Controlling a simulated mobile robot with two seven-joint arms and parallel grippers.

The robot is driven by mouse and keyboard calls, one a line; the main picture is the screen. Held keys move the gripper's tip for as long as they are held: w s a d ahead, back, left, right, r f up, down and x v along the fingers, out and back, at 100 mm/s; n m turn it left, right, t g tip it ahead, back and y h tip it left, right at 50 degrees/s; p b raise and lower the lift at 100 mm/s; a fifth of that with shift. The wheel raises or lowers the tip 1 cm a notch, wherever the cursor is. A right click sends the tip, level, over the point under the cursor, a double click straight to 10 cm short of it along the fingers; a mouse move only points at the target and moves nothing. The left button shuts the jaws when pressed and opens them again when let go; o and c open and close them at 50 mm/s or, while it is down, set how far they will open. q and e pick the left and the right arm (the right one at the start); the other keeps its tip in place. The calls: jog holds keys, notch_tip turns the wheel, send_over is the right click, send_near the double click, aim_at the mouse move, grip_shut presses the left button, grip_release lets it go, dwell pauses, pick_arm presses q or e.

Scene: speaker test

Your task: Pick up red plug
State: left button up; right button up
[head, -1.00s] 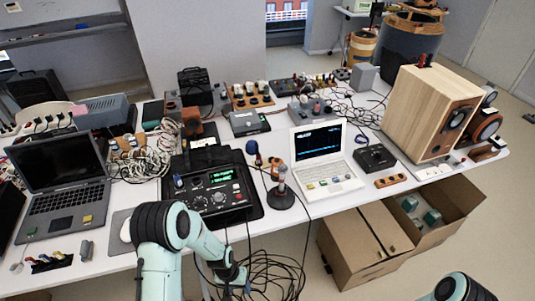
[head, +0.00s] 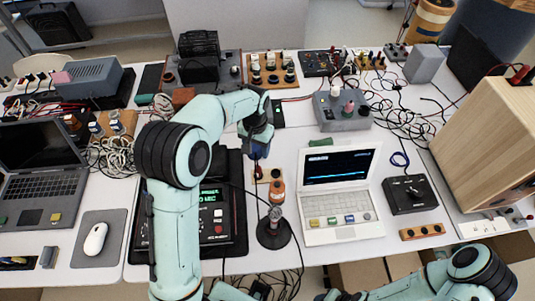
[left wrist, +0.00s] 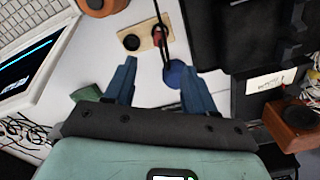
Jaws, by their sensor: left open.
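A small wooden socket block (left wrist: 146,38) lies on the white table, with a black socket at one end. A dark reddish plug-like piece (left wrist: 161,36) with a black cord sits at its other end; its exact shape is unclear. My left gripper (left wrist: 158,64) is open and empty above the table, its blue fingers pointing toward the block. A blue ball (left wrist: 173,75) shows between the fingers. In the head view my left gripper (head: 258,150) is just behind the block, partly hidden by its wrist. Other red plugs (head: 520,73) stand on top of the wooden speaker.
A white laptop (head: 338,192) stands right of the block, with an orange-bodied item (head: 277,188) and a microphone stand (head: 273,230) nearby. A black mixer (head: 220,215) is at left, partly behind my arm. Cables lie around.

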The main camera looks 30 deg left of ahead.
aim_at(258, 167)
pick_arm(q)
jog(key=f, duration=0.7)
jog(key=shift+s+f, duration=0.25)
jog(key=shift+s, duration=0.05)
jog(key=f, duration=0.5)
jog(key=shift+w+f, duration=0.25)
jog(key=shift+f, duration=0.1)
grip_shut()
